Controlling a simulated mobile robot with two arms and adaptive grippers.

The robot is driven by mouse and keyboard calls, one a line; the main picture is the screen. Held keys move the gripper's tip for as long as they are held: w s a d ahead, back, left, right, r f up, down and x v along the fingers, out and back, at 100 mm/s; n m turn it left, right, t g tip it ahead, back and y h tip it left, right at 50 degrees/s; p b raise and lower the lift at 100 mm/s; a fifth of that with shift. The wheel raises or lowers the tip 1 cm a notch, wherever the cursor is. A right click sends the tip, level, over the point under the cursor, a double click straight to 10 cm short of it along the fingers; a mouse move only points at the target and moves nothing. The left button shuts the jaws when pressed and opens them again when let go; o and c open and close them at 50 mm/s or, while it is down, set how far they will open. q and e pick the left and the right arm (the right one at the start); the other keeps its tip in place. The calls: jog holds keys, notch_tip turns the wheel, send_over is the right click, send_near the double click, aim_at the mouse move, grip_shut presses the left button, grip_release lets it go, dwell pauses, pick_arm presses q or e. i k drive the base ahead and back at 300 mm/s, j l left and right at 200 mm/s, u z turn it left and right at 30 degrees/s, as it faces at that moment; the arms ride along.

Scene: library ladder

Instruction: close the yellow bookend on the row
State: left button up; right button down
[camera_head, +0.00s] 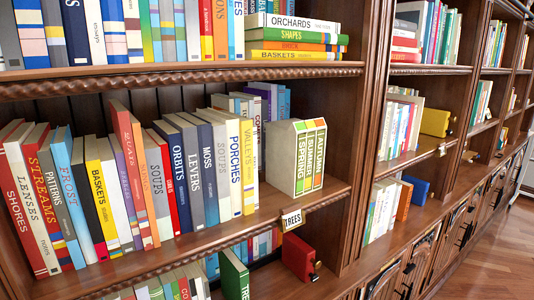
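The yellow bookend (435,122) is a small block on the middle shelf of the second bay, right of centre in the head view. A row of books (400,122) with pale and coloured spines stands to its left on the same shelf. The books partly overlap the bookend's left side in the picture, so I cannot tell whether they touch. Neither of my grippers is in view.
A red bookend (299,256) and a blue bookend (416,190) stand on lower shelves. A white boxed set (296,157) ends the near row, above a TREES label (292,219). Open wooden floor (490,250) is at right.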

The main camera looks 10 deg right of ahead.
aim_at(434, 122)
jog(key=i+l+u, duration=0.15)
jog(key=l+u, duration=0.2)
jog(key=l, duration=0.5)
jog(key=l+u, duration=0.35)
jog(key=l, duration=1.45)
jog(key=z, duration=1.9)
jog(key=u, duration=0.3)
